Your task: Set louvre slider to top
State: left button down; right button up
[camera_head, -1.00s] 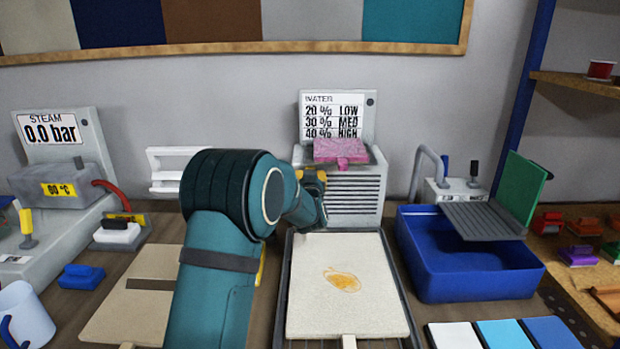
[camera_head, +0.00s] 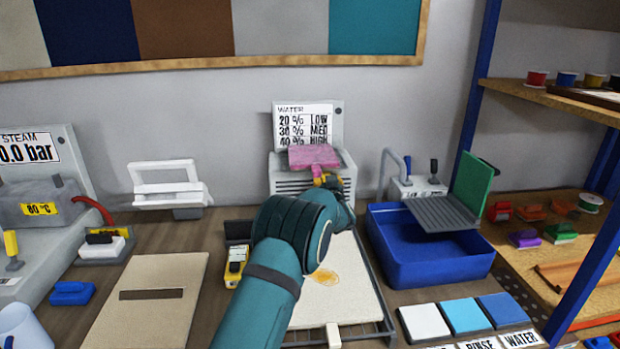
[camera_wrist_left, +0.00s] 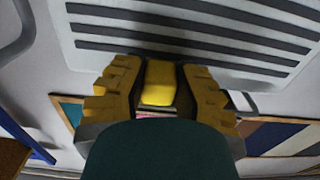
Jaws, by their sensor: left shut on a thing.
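The louvred white unit (camera_head: 290,184) stands at the back centre, its slatted front partly hidden by my left arm. My left gripper (camera_head: 326,180) is at the upper right of that front, just below a pink block (camera_head: 313,156) on the unit's top. In the left wrist view, the same gripper (camera_wrist_left: 160,88) has its two ribbed yellow fingers closed on a yellow slider knob (camera_wrist_left: 159,82), with the slats (camera_wrist_left: 190,35) close behind. The slider's track and end stops are hidden. My right gripper is not in view.
A sign (camera_head: 305,122) marked WATER, with LOW, MED and HIGH lines, stands behind the unit. A blue bin (camera_head: 425,267) is to its right. A cream stained mat on a tray (camera_head: 372,290) lies in front, partly under my arm. A yellow device (camera_head: 236,265) lies left of the arm.

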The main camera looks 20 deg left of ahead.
pick_arm(q)
jog(key=shift+w+d+r, duration=0.1)
jog(key=shift+d+r, duration=0.05)
jog(key=shift+r, duration=0.05)
jog(key=c, duration=0.7)
grip_release()
jog(key=shift+o, duration=0.2)
jog(key=shift+w+d+f, duration=0.1)
jog(key=shift+f, duration=0.05)
jog(key=v, duration=1.2)
